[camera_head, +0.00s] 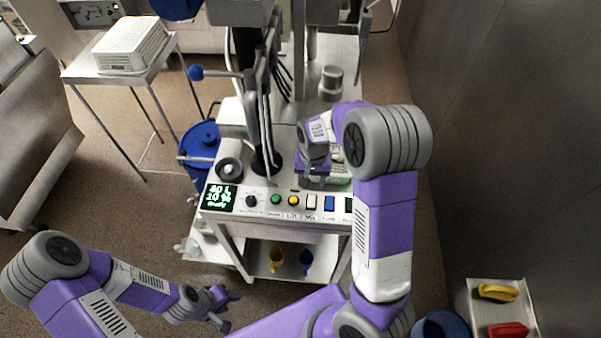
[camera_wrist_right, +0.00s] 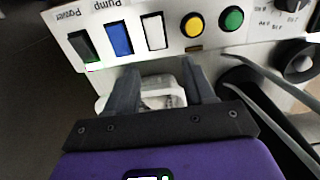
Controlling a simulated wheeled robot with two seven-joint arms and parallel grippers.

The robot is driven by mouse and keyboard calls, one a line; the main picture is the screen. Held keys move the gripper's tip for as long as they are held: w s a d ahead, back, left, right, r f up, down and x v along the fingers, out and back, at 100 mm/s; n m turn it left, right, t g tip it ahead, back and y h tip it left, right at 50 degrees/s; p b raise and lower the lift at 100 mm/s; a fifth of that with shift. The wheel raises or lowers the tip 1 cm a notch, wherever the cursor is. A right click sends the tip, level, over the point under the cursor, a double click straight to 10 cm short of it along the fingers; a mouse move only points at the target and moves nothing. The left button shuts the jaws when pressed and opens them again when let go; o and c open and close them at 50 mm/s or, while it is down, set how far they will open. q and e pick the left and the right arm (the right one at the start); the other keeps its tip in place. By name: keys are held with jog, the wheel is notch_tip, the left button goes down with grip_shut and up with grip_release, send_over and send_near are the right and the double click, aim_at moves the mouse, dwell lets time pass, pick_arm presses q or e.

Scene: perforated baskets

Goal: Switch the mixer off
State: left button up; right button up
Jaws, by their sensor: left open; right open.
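The mixer's control panel (camera_head: 262,202) runs along the front edge of the machine. Its display (camera_head: 219,197) shows green text that seems to read 40 L, 10 % and Ready. To its right are a black knob (camera_head: 251,201), a green button (camera_head: 275,199), a yellow button (camera_head: 293,200), a white switch (camera_head: 311,202), a blue switch (camera_head: 329,203) and a dark green one (camera_wrist_right: 83,45) with a lit edge. My right gripper (camera_wrist_right: 158,85) is open and empty, above the machine top behind the switches, near the white switch (camera_wrist_right: 153,31). My left gripper (camera_head: 228,309) is open and empty, low at the front left.
A blue drum (camera_head: 202,141) stands left of the machine. Yellow (camera_head: 277,260) and blue (camera_head: 305,262) cups stand on the lower shelf. A tray (camera_head: 484,320) with yellow and red items is at lower right.

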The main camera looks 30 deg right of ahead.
aim_at(312, 197)
jog(key=f, duration=0.4)
jog(key=s+f, duration=0.1)
jog(key=f, duration=0.2)
jog(key=shift+f, duration=0.1)
